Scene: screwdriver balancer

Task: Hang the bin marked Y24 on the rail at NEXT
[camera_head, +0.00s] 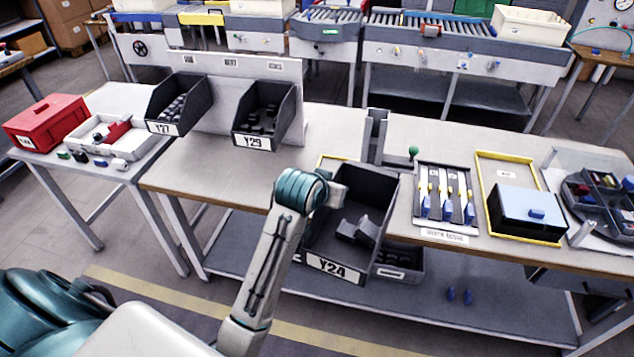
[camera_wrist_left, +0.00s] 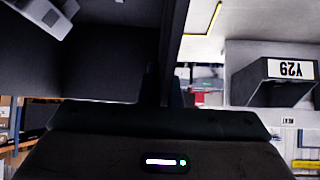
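The black bin marked Y24 (camera_head: 376,192) hangs tilted in the air at the table's front edge, with dark grey parts inside. My left gripper (camera_head: 338,192) is at its left wall; in the left wrist view the fingers (camera_wrist_left: 164,88) close on that wall, with the bin's inside (camera_wrist_left: 100,60) to the left. The upright rail panel (camera_head: 233,82) stands at the back left with three small labels on top, too small to read surely. Bin Y27 (camera_head: 165,128) hangs under the left label and bin Y29 (camera_head: 252,142) under the right. My right gripper is not in view.
A gap lies between Y27 and Y29 under the middle label (camera_head: 231,63). A grey post (camera_head: 376,135) stands behind Y24. Clear table (camera_head: 215,170) lies before the panel.

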